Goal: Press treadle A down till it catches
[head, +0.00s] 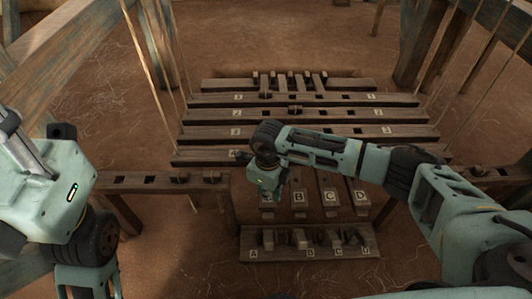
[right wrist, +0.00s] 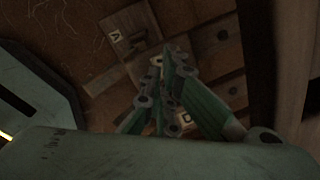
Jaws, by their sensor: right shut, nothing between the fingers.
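Treadle A (head: 266,208) is the leftmost of a row of wooden pedals. Its upper part is hidden behind my right gripper. Treadles B (head: 299,205), C (head: 331,205) and D (head: 360,205) lie to its right. My right gripper (head: 276,193) points down over treadle A, shut and empty. In the right wrist view its closed fingertips (right wrist: 165,65) are over dark wooden parts with small letter plates. Whether they touch treadle A, I cannot tell. A lettered catch board (head: 310,257) stands in front of the treadles. My left arm is at the left; its fingers are out of view.
Long numbered wooden bars (head: 310,131) lie across the pit behind the treadles. A slotted beam (head: 150,181) runs to the left of them. Cords and frame posts (head: 420,45) rise on both sides. The earth floor (head: 100,80) is open at the left.

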